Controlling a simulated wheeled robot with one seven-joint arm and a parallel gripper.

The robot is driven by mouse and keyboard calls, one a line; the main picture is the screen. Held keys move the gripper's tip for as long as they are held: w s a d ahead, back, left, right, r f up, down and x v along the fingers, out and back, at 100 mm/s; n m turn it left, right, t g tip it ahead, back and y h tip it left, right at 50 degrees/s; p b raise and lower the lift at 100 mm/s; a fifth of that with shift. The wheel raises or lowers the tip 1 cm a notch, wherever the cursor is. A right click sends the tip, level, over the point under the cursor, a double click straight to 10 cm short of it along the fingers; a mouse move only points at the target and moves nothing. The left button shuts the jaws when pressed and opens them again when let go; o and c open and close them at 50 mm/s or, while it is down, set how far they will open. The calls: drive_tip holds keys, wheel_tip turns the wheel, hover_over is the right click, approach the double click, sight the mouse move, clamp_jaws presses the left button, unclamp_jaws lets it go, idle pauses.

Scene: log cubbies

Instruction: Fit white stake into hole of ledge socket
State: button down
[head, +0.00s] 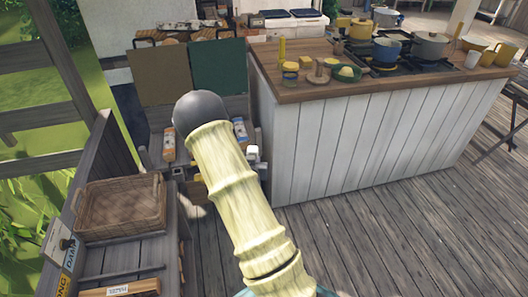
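My pale, ringed arm with its dark rounded joint crosses the middle of the head view and covers much of what lies behind it. My gripper is not visible. A small white block-like piece (252,152) shows just right of the arm, in front of the island's left end. I cannot tell whether it is the white stake, part of my gripper or something else. I cannot make out the ledge socket or its hole.
A wooden-topped island (400,135) with pots stands at right. A wicker basket (120,208) sits on a grey bench (125,255) at left. Brown (160,76) and green (218,66) panels stand behind the arm. The plank floor (400,235) at lower right is clear.

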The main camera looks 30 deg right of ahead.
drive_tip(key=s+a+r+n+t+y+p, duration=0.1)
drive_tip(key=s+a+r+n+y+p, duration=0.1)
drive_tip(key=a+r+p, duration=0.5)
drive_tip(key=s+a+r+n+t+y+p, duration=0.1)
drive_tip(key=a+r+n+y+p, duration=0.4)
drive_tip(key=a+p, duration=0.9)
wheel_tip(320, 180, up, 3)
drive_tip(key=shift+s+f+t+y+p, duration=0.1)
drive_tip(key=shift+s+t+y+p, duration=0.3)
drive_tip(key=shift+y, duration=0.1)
